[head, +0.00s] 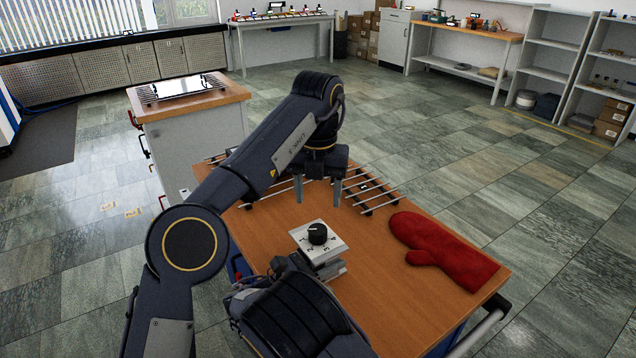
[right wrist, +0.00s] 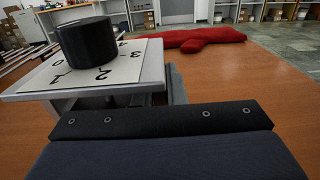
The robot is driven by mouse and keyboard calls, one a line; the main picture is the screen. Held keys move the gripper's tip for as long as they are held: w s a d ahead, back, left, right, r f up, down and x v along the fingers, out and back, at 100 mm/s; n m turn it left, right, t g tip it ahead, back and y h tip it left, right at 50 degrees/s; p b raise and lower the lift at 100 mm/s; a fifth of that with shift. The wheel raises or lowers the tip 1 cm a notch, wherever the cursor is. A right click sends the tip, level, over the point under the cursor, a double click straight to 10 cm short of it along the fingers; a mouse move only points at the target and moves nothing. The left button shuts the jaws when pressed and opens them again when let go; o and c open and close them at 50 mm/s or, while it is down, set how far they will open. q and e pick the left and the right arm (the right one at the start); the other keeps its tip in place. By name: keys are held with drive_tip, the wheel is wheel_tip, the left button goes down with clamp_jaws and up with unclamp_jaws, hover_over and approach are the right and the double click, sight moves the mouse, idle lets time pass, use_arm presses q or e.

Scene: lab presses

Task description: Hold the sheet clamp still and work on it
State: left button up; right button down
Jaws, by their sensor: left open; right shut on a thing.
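The sheet clamp (head: 330,248) stands on the wooden table top, with a pale numbered plate and a black knob (head: 317,233) on top. In the right wrist view the plate (right wrist: 120,75) and the black knob (right wrist: 86,42) show at the upper left. My right gripper (head: 322,272) is low at the near side of the clamp and shut on it; its fingertips are mostly hidden. My left gripper (head: 318,192) points down with two fingers apart. It is empty and appears above and beyond the clamp, not touching the knob.
A red oven mitt (head: 440,250) lies on the right of the table (head: 390,300); it also shows in the right wrist view (right wrist: 195,40). A wire rack (head: 365,190) lies at the table's back, partly behind my left gripper. A second cabinet (head: 190,130) stands at the back left.

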use_arm(q)
wheel_tip(320, 180, up, 3)
drive_tip(key=shift+f, duration=0.1)
idle(0.4)
use_arm(e)
drive_tip(key=c, duration=1.4)
unclamp_jaws()
